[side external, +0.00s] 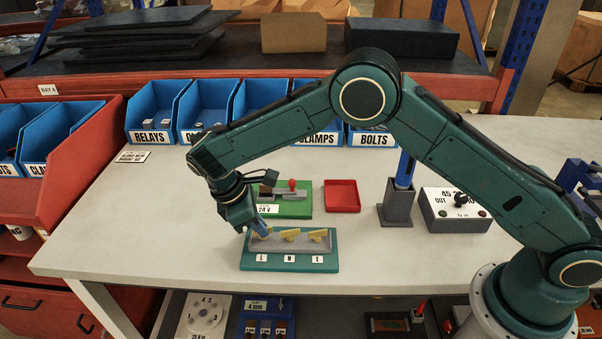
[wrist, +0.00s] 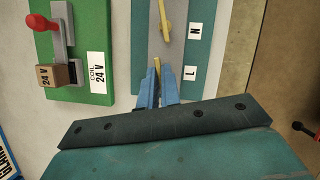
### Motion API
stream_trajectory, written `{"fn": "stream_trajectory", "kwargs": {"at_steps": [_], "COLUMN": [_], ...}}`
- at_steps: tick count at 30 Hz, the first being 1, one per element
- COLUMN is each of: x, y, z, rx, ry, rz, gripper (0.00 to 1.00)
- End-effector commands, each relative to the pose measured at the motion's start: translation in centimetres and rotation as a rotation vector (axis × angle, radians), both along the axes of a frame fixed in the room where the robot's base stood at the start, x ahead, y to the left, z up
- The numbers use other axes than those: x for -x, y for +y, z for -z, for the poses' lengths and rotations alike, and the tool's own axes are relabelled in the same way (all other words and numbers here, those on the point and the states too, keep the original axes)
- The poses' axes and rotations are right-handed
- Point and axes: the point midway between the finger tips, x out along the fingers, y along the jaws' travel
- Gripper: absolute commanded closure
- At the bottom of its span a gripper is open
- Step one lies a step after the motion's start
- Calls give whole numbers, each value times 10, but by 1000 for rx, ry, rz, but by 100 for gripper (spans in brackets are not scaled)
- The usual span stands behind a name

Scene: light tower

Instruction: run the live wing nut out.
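The terminal block is a grey bar (side external: 318,245) on a teal base (side external: 288,262), with labels L, N and a third. The live wing nut, a yellow one at L (wrist: 156,64), sits at the left end of the bar in the side view. My gripper (side external: 262,230) points down at it. In the wrist view its blue fingers (wrist: 157,74) stand on either side of the yellow wing and look closed on it. The fingers hide the nut's lower part and its stud. The N wing nut (wrist: 166,16) stands apart from my gripper; another yellow wing nut (side external: 318,236) is farther right.
A green coil board with a red knob (side external: 292,184) lies just behind the block. An empty red tray (side external: 341,195) sits behind and to the right. A grey control box (side external: 455,210) and blue bins (side external: 205,105) stand farther off. The white bench front is clear.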

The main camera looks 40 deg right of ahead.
Motion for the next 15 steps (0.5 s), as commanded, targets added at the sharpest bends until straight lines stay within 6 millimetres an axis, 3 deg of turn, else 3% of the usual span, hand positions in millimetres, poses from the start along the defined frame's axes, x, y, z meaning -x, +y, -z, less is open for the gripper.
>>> {"fn": "stream_trajectory", "kwargs": {"at_steps": [15], "x": [5], "y": [-1], "z": [5], "rx": [4], "ry": [11], "rz": [-487], "gripper": [100]}}
